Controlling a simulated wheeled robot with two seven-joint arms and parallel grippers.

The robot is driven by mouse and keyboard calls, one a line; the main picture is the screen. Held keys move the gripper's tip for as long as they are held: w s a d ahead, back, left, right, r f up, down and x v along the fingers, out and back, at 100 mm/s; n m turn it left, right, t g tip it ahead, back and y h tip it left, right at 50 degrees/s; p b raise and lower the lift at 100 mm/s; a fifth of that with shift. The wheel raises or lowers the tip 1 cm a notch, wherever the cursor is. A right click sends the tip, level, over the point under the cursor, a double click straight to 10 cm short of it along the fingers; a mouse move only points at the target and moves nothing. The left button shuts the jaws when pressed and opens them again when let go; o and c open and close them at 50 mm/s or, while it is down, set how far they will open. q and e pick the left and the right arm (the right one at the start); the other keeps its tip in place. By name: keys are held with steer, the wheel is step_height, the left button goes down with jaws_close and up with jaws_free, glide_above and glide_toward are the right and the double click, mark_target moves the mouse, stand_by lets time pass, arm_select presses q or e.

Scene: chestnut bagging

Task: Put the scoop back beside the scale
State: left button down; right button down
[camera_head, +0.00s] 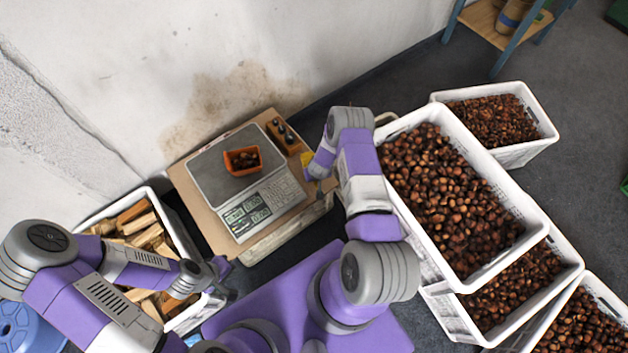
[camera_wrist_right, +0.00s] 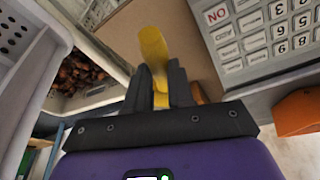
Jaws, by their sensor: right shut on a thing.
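The scale (camera_head: 215,188) stands on a cardboard-topped stand against the wall, its display and keypad facing me. My right gripper (camera_head: 317,170) is at the right edge of the stand, beside the scale. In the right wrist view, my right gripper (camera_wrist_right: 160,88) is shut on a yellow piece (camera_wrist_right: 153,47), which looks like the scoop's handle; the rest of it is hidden. A bit of yellow (camera_head: 307,158) also shows by this gripper in the head view. My left gripper (camera_head: 220,268) is low, near the wood crate; its jaws are too small to read.
An orange tub (camera_head: 256,151) with chestnuts sits on the scale. A small wooden holder (camera_head: 292,147) with dark pieces stands right of it. White chestnut crates (camera_head: 533,228) fill the right side. A wood-filled crate (camera_head: 82,223) is at left.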

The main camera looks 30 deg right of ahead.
step_height(320, 180, down, 5)
steer(key=shift+f+b, duration=0.1)
steer(key=shift+b, duration=0.8)
steer(key=shift+f, duration=0.1)
steer(key=c, duration=1)
jaws_free()
